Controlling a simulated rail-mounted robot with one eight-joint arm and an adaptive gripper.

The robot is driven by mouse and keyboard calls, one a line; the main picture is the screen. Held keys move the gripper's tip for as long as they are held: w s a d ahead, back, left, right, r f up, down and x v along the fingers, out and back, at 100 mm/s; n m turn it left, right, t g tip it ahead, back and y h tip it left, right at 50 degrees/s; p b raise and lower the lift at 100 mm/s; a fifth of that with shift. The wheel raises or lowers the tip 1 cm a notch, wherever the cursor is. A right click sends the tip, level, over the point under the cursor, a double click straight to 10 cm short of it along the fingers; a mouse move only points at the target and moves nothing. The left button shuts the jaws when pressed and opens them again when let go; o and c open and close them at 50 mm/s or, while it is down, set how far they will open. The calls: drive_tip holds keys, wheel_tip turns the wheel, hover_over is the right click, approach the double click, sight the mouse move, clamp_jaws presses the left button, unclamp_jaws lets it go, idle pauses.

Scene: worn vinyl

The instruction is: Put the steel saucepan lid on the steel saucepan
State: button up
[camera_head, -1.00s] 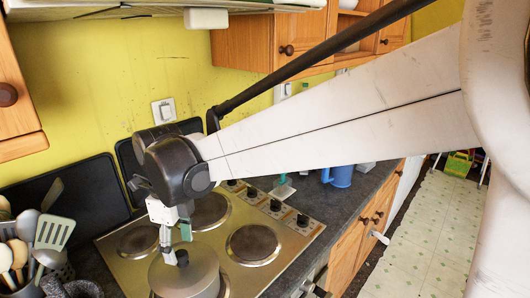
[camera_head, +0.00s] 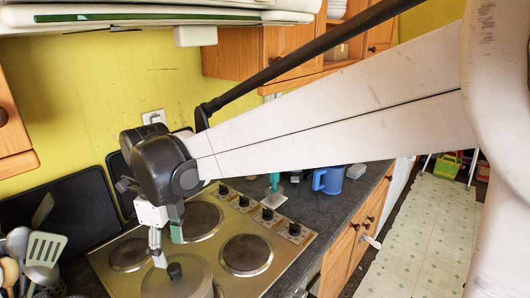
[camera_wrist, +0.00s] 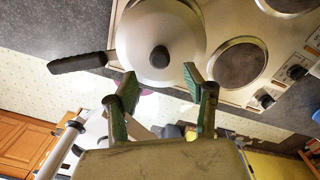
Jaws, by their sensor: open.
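The steel saucepan lid (camera_head: 190,282) is a round grey disc with a black knob. It lies on the steel saucepan (camera_head: 216,292) at the front of the hob and looks level and seated. In the wrist view the lid (camera_wrist: 150,30) covers the pan's top, and the saucepan's black handle (camera_wrist: 78,63) points left. My gripper (camera_head: 168,254) is just above and beside the knob. In the wrist view my gripper (camera_wrist: 159,72) is open, its two green-grey fingers apart, with the knob just beyond the gap between the tips. Nothing is held.
The steel hob (camera_head: 225,225) has several dark hotplates and a row of knobs. Utensils (camera_head: 40,255) stand at left, near dark boards (camera_head: 60,215) against the yellow wall. A blue jug (camera_head: 328,180) stands on the counter at right. Wall cupboards hang above.

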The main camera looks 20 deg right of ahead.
drive_tip(key=shift+r+p, duration=0.45)
drive_tip(key=shift+r, duration=0.45)
drive_tip(key=shift+r, duration=0.1)
wheel_tip(320, 180, up, 11)
drive_tip(key=s+d+f+n+t+b, duration=0.1)
drive_tip(key=s+d+f+n+t, duration=0.1)
drive_tip(key=s+d+f+n, duration=0.2)
drive_tip(key=s+d+f+n+t+b, duration=0.2)
drive_tip(key=d+f+n, duration=0.4)
drive_tip(key=d+n, duration=0.5)
drive_tip(key=s+d+f+n+t+b, duration=0.1)
drive_tip(key=s+d+f+n+t, duration=0.2)
drive_tip(key=d, duration=1)
drive_tip(key=s+f+n, duration=0.2)
drive_tip(key=s+n, duration=0.1)
drive_tip(key=n, duration=0.2)
drive_tip(key=shift+s+d+t+b, duration=0.15)
drive_tip(key=shift+t+b, duration=0.15)
drive_tip(key=shift+b, duration=0.05)
